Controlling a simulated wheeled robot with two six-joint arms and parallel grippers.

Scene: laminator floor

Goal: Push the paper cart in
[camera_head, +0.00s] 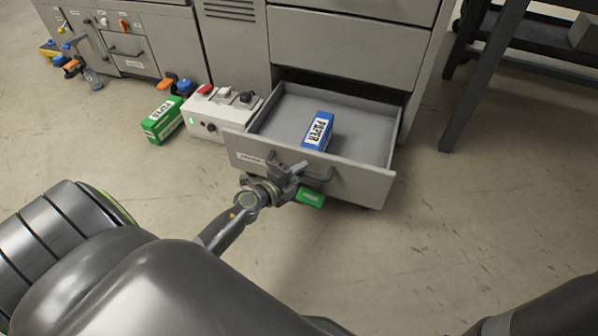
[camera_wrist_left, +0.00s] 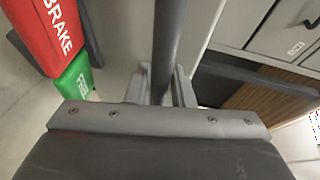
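The paper cart (camera_head: 310,178) is a grey drawer-like tray standing out from the grey cabinet, with a dark gap behind it. A blue paper pack (camera_head: 318,131) lies inside it. My left gripper (camera_head: 288,177) is at the dark bar handle on its front. In the left wrist view, the handle (camera_wrist_left: 168,45) runs between the two fingers (camera_wrist_left: 163,85), which look closed on it. A green tab (camera_head: 310,197) sits low by the cart's front. The left wrist view shows a red block marked BRAKE (camera_wrist_left: 52,35) and a green block (camera_wrist_left: 75,82). My right gripper is out of view.
A white control box (camera_head: 208,112) with a red button stands left of the cart, close to it. A green paper pack (camera_head: 163,120) lies on the floor farther left. A dark table leg (camera_head: 480,80) stands to the right. The floor in front is clear.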

